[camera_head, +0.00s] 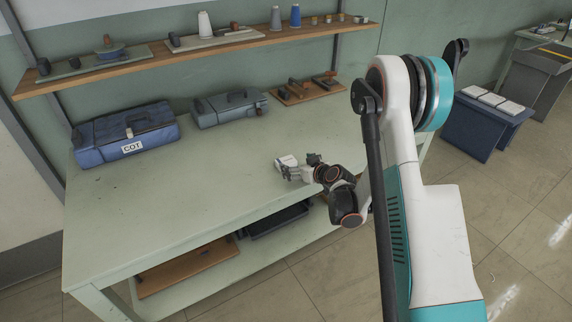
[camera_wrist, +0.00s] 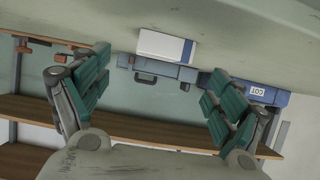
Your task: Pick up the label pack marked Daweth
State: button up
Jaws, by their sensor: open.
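A small white pack with a blue edge lies on the pale green workbench; it shows in the wrist view (camera_wrist: 163,46) and as a small white block in the head view (camera_head: 286,161). I can read no name on it. My gripper (camera_head: 296,171) is low over the bench, close to the pack. In the wrist view my gripper (camera_wrist: 157,76) has its two green-padded fingers spread wide, with nothing between the pads. The pack lies beyond the fingertips, roughly between them in the picture. Whether a finger touches it cannot be told.
On the workbench (camera_head: 180,202) a blue case marked COT (camera_head: 124,134) stands at the left, a grey-blue toolbox (camera_head: 230,108) behind, and a wooden board with tools (camera_head: 307,90) at the back right. A wooden shelf (camera_head: 180,57) runs above. The bench's front left is clear.

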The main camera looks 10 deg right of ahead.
aim_at(287, 161)
jog(key=b+x, duration=0.2)
jog(key=x, duration=0.3)
jog(key=shift+w+a+f+b, duration=0.2)
jog(key=shift+w+a+b, duration=0.05)
jog(key=shift+a+b, duration=0.05)
jog(key=shift+w+a+f, duration=0.1)
jog(key=shift+w+a, duration=0.05)
jog(key=shift+w, duration=0.25)
jog(key=shift+c, duration=0.4)
jog(key=c, duration=1.1)
